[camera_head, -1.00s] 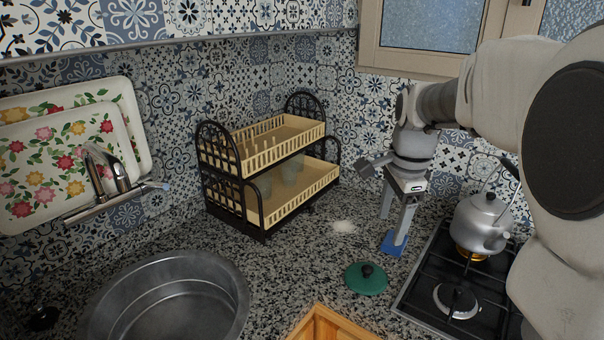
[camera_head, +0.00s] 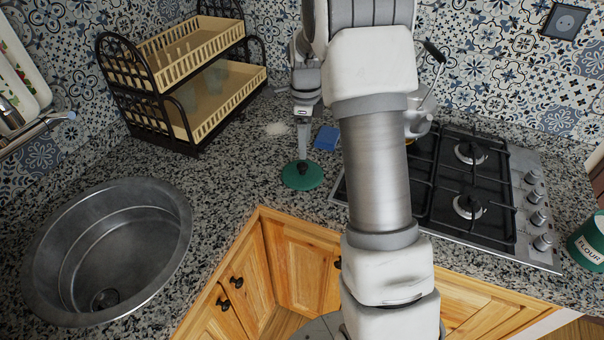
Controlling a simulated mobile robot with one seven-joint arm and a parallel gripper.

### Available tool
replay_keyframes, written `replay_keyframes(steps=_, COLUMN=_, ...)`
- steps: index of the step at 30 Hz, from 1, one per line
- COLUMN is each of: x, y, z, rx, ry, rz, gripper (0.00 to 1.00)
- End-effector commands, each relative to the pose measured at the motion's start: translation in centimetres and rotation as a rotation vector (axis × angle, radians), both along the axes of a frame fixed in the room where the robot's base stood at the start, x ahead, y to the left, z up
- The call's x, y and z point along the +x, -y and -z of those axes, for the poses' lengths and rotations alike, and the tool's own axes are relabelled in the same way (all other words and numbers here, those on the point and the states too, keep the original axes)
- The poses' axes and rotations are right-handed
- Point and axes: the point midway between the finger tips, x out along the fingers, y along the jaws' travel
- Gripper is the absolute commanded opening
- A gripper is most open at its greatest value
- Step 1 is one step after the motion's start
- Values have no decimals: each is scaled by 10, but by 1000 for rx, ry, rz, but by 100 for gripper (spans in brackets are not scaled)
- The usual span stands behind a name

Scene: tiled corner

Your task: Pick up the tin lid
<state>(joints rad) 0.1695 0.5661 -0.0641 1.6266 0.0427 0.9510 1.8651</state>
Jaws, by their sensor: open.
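The tin lid (camera_head: 290,180) is a green disc with a dark knob on top. It lies flat on the speckled counter, left of the hob. My gripper (camera_head: 302,157) is open and points down right above the lid, its fingertip close to the knob. The fingers line up in this view, so I cannot tell whether they are around the knob or just above or behind it. A green-and-white tin marked FLOUR (camera_head: 590,243) stands at the far right edge, partly cut off.
A blue sponge (camera_head: 326,138) and a white powdery patch (camera_head: 277,128) lie behind the lid. A two-tier dish rack (camera_head: 190,85) stands back left, a sink (camera_head: 110,240) front left. The gas hob (camera_head: 520,200) is at right; the kettle (camera_head: 418,124) is mostly hidden behind my arm.

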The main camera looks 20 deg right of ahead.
Motion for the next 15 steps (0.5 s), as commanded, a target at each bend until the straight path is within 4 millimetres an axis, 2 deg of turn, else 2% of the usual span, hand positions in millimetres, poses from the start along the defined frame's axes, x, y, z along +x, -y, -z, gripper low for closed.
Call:
replay_keyframes(steps=3, x=0, y=0, z=22, rx=0, ry=-2, rz=-1, gripper=74)
replay_keyframes(steps=11, x=0, y=-1, z=41, rx=0, ry=-2, rz=-1, gripper=74)
replay_keyframes(steps=15, x=2, y=-4, z=61, rx=1, ry=-4, rz=-2, gripper=74)
